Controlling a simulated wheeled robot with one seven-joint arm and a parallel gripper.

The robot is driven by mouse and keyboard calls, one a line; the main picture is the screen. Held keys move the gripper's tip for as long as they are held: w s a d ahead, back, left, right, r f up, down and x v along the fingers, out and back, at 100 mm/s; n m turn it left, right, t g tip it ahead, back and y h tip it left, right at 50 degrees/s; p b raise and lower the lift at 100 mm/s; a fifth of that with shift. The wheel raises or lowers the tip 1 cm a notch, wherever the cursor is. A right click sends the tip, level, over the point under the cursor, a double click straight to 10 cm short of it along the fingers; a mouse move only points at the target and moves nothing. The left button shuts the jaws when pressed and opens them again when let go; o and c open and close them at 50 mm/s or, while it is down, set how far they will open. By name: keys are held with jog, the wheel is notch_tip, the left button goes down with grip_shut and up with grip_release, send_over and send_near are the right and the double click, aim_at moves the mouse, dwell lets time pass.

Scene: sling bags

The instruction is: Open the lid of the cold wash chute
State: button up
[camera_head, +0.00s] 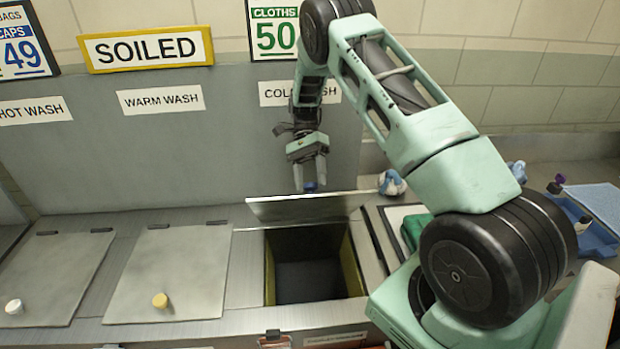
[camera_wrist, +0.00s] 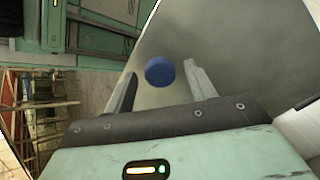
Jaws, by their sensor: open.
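The cold wash chute (camera_head: 358,268) stands open, and its dark square shaft shows under the COLD WASH sign (camera_head: 272,95), which my arm partly covers. Its grey lid (camera_head: 290,210) is raised and tilted up at the back of the opening. In the wrist view, the knob (camera_wrist: 160,71) lies between and slightly beyond the open fingertips (camera_wrist: 160,82), with the lid (camera_wrist: 235,50) behind. Contact with the knob cannot be told.
The warm wash lid (camera_head: 180,265) with a tan knob and the hot wash lid (camera_head: 60,265) with a white knob are closed at the left. A blue tray (camera_head: 590,235) with bottles and a white-and-blue bundle (camera_head: 392,183) lie at the right. A wall panel stands behind.

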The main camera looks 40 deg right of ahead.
notch_tip(320, 180, up, 10)
jog(key=b, duration=0.4)
